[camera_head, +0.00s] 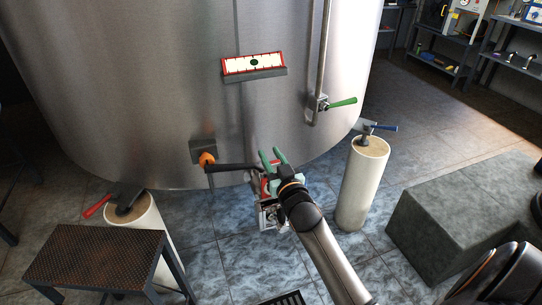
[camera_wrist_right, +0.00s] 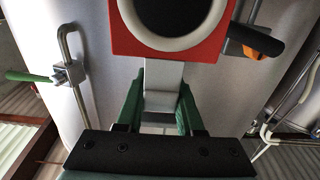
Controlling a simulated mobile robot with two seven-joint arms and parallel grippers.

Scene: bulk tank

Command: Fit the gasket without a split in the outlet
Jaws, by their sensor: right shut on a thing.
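My right gripper (camera_head: 272,157) has green fingers and is in front of the tank's lower edge, right of the outlet fitting. In the right wrist view (camera_wrist_right: 160,110) its fingers are shut on a pale stem (camera_wrist_right: 162,78). The stem bears a red square block (camera_wrist_right: 125,38) with a white ring (camera_wrist_right: 217,12) around a dark round middle. The ring's upper part is cut off; no split shows on the visible part. The red block (camera_head: 267,183) is partly hidden in the head view. An orange outlet fitting (camera_head: 207,159) with a black handle is on the tank. My left gripper is out of view.
A dark perforated stool (camera_head: 97,257) is at lower left, and a grey block (camera_head: 465,205) is at right.

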